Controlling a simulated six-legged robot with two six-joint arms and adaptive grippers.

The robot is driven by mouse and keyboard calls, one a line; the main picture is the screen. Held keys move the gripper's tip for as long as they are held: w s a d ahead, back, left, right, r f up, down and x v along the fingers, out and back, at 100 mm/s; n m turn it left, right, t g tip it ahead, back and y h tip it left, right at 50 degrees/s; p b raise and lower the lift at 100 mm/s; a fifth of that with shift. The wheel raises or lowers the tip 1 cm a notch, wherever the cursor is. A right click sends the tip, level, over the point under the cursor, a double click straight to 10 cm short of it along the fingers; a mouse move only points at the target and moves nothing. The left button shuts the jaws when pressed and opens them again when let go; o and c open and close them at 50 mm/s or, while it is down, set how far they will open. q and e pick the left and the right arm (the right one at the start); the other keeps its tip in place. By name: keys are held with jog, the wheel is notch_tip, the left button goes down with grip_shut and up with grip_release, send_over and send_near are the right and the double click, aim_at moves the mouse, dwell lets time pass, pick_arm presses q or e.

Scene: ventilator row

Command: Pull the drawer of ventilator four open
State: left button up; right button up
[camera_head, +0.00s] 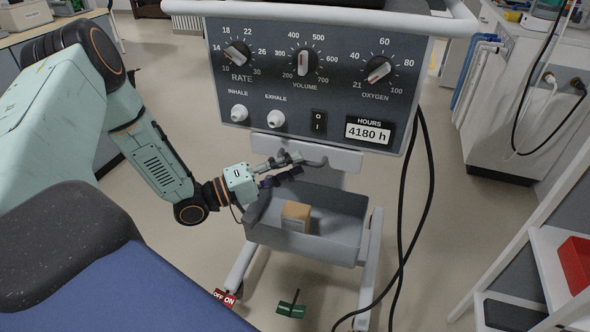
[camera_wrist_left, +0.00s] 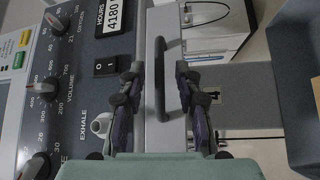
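The ventilator (camera_head: 318,75) has a dark front panel with dials, switches and a 4180 h counter. Its light grey drawer front (camera_head: 340,160) runs below the panel, and it shows as a pale strip in the wrist view (camera_wrist_left: 164,138). A dark bar handle (camera_wrist_left: 161,80) is on that front. My left gripper (camera_head: 290,165) is at the drawer front; in the wrist view its fingers (camera_wrist_left: 159,82) are apart, one on each side of the handle. I cannot tell whether they touch it. No number label is visible. My right gripper is not in view.
An open grey basket (camera_head: 338,252) with a cardboard box (camera_head: 296,216) sits below the drawer, close under my left gripper. Black cables (camera_head: 428,180) hang at the right. A white shelf with a red bin (camera_head: 575,262) stands at the lower right.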

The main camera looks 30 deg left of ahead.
pick_arm(q)
jog(key=shift+w+d+r, duration=0.15)
jog(key=shift+w+d, duration=0.25)
jog(key=shift+w, duration=0.15)
grip_shut()
dwell(0.5)
